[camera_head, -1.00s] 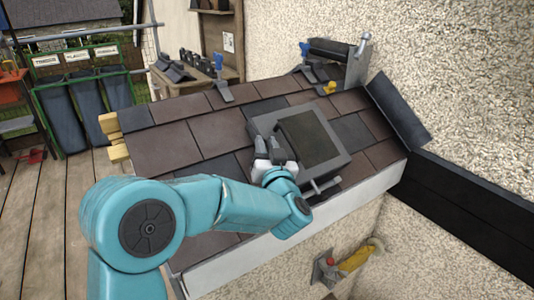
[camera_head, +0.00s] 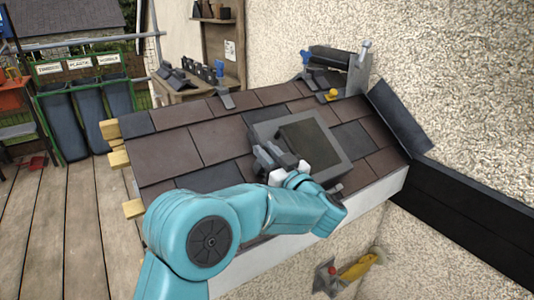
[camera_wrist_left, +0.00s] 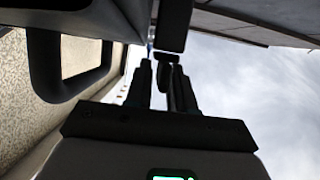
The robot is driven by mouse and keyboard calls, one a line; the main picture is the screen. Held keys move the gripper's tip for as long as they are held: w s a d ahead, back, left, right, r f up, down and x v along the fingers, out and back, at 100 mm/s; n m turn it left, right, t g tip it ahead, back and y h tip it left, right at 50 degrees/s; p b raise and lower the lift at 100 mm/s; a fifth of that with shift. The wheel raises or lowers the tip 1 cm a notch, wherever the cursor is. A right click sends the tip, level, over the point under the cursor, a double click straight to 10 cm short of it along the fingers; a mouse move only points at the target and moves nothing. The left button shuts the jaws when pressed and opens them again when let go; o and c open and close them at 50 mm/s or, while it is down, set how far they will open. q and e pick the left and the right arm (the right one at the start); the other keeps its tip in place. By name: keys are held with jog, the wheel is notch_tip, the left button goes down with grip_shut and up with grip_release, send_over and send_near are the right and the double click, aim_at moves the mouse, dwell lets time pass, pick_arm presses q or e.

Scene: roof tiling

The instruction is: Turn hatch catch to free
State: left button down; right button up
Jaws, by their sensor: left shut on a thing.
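The roof hatch, a grey frame (camera_head: 340,150) with a dark panel, lies on the sloping tiled roof. My left gripper (camera_head: 271,156) is at the frame's left side, its fingers pointing up and to the left. In the left wrist view its fingers (camera_wrist_left: 163,85) are closed around a small dark piece, which I take to be the hatch catch (camera_wrist_left: 174,28). The head view hides the catch behind the fingers, so its angle cannot be told there. My right gripper is not in view.
A dark loop handle (camera_wrist_left: 62,85) is close on the left in the wrist view. Brown and dark tiles (camera_head: 165,155) surround the hatch. A rough wall (camera_head: 450,80) rises at right.

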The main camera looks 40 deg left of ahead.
pick_arm(q)
jog(key=c, duration=1.2)
grip_release()
jog(key=v, duration=1.6)
jog(key=shift+d, duration=0.2)
